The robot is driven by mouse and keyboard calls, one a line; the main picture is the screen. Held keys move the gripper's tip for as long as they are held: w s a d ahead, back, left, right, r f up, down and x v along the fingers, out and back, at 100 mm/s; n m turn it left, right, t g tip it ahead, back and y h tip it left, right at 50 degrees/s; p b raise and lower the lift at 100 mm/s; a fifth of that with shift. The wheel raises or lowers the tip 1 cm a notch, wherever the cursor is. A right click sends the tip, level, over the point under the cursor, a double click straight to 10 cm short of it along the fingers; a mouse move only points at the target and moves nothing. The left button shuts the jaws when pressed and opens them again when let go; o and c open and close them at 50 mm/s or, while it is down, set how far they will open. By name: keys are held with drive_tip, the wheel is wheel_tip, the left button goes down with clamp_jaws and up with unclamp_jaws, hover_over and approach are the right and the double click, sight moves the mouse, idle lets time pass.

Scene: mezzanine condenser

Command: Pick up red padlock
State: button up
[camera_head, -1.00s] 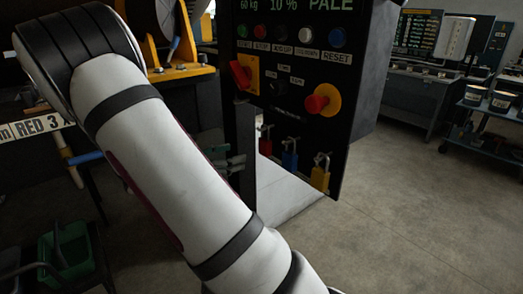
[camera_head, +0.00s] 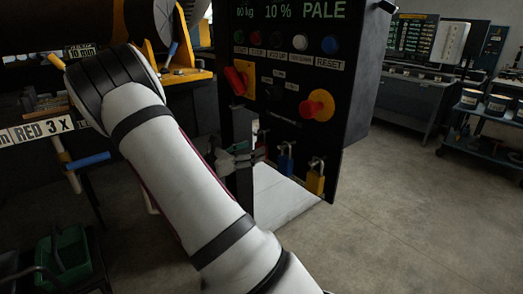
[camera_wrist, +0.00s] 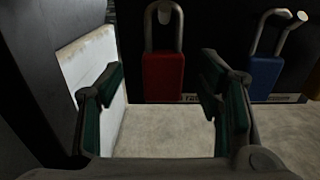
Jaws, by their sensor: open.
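The red padlock (camera_wrist: 163,76) hangs upright by its grey shackle from a peg on the black panel in the wrist view. It appears between my fingertips, toward the upper part of the picture and beyond them. My gripper (camera_wrist: 161,88) is open and empty, with one green-padded finger to each side of the padlock. In the head view my gripper (camera_head: 240,161) is at the panel's lower left, and it largely hides the red padlock there.
A blue padlock (camera_wrist: 265,74) hangs just right of the red one. A yellow padlock (camera_head: 315,179) hangs further right in the head view. The control panel (camera_head: 288,85) has buttons and red knobs above the padlocks. A pale slab (camera_head: 285,205) lies below. Open floor is at right.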

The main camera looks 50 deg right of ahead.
sight(258, 147)
drive_tip(key=x, duration=0.4)
drive_tip(key=shift+s+d+r, duration=0.1)
drive_tip(key=shift+s+d, duration=0.05)
drive_tip(key=shift+s, duration=0.05)
drive_tip(key=c, duration=1.3)
drive_tip(key=shift+c, duration=0.2)
